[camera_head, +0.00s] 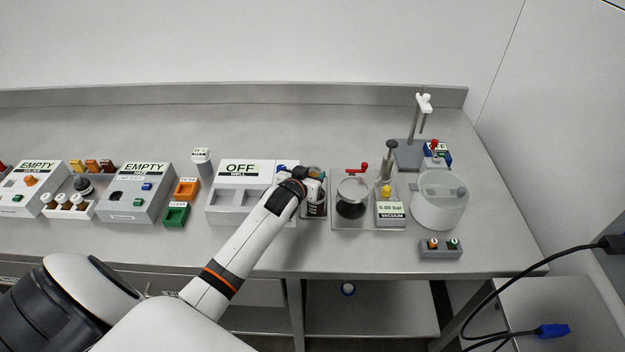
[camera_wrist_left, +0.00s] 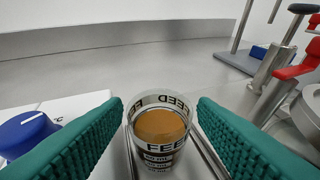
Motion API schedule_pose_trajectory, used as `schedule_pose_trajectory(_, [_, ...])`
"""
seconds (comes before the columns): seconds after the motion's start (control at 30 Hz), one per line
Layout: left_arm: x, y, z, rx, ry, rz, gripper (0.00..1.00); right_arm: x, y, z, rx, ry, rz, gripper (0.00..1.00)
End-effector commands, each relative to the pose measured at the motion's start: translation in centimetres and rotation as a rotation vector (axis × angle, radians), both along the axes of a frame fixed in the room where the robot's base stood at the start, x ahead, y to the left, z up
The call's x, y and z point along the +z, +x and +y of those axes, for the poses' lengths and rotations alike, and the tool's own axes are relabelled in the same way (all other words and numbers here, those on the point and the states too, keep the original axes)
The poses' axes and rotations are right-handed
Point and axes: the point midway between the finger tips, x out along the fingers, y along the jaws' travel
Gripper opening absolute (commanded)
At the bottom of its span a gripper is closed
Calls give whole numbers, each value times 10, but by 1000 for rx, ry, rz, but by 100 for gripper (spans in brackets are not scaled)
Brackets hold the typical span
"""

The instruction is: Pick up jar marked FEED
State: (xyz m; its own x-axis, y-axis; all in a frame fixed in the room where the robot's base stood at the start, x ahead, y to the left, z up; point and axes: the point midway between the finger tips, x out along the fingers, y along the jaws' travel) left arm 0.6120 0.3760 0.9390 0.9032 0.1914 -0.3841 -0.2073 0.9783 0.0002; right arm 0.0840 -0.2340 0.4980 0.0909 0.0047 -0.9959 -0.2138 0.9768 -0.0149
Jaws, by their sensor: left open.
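The jar marked FEED (camera_wrist_left: 160,130) is a clear jar with brown liquid and black lettering, upright in the left wrist view. It stands between the two green finger pads of my left gripper (camera_wrist_left: 160,135), with a visible gap on each side. In the head view my left gripper (camera_head: 316,180) is over the bench just right of the box marked OFF (camera_head: 240,168). The jar's dark lower part (camera_head: 316,208) shows just below the gripper there, its top hidden by it. My right gripper is not in view.
A blue knob (camera_wrist_left: 28,128) is close to the left finger. Right of the jar stand a glass vessel with a dark base (camera_head: 351,208), a VACUUM unit (camera_head: 390,210) and a white round tub (camera_head: 440,205). The bench behind is clear.

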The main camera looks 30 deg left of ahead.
Motion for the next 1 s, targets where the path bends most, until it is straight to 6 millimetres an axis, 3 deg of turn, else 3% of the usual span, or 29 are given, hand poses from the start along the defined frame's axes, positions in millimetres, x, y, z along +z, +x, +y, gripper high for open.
schedule_pose_trajectory(0.27, [-1,2,0,0,0,-1,53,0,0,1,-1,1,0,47])
schedule_pose_trajectory(0.5, [-1,2,0,0,0,0,14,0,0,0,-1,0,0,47])
schedule_pose_trajectory(0.77, [3,2,1,0,1,-3,14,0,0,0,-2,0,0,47])
schedule_pose_trajectory(1.0, [42,3,1,-1,2,-8,14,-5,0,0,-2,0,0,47])
